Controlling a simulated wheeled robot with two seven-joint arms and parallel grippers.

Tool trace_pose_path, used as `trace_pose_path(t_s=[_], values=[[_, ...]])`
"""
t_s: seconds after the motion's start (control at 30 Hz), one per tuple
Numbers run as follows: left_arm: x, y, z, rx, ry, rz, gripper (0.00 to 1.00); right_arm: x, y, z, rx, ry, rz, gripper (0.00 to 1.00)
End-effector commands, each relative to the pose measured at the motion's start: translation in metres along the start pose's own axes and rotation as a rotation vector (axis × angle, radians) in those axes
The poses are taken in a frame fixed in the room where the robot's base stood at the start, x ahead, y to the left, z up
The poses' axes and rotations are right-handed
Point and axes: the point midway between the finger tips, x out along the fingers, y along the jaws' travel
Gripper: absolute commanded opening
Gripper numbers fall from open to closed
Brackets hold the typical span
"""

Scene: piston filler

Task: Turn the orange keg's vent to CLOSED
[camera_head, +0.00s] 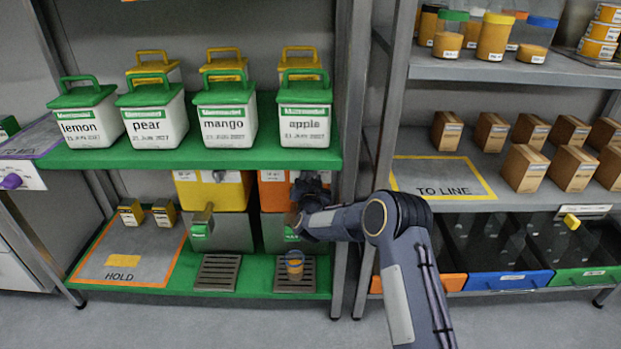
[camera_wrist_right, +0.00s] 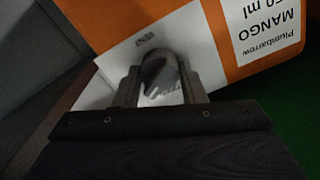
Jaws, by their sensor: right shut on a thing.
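The orange keg (camera_head: 272,197) stands on the lower green shelf, partly hidden behind my right arm. In the right wrist view the orange keg (camera_wrist_right: 110,22) shows upside down with a MANGO label. Its grey vent knob (camera_wrist_right: 158,76) sits on a white plate marked VENT. My right gripper (camera_wrist_right: 161,90) is shut on this knob, one finger on each side. In the head view the right gripper (camera_head: 308,186) is at the keg's upper right front. The rest of the plate's lettering is hidden or too dark to read. My left gripper is not in view.
A yellow keg (camera_head: 215,192) stands just left of the orange one. A cup (camera_head: 294,263) with orange content stands on the drip grate below the orange keg. A grey shelf post (camera_head: 346,160) is close to my right arm.

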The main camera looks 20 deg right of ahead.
Motion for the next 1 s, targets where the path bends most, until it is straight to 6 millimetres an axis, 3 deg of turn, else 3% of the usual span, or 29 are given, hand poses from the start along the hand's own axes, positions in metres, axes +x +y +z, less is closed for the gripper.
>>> trace_pose_path(t_s=[1.0], values=[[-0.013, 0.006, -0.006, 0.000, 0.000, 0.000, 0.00, -0.001, -0.001, 0.001, -0.921, -0.001, -0.001, 0.14]])
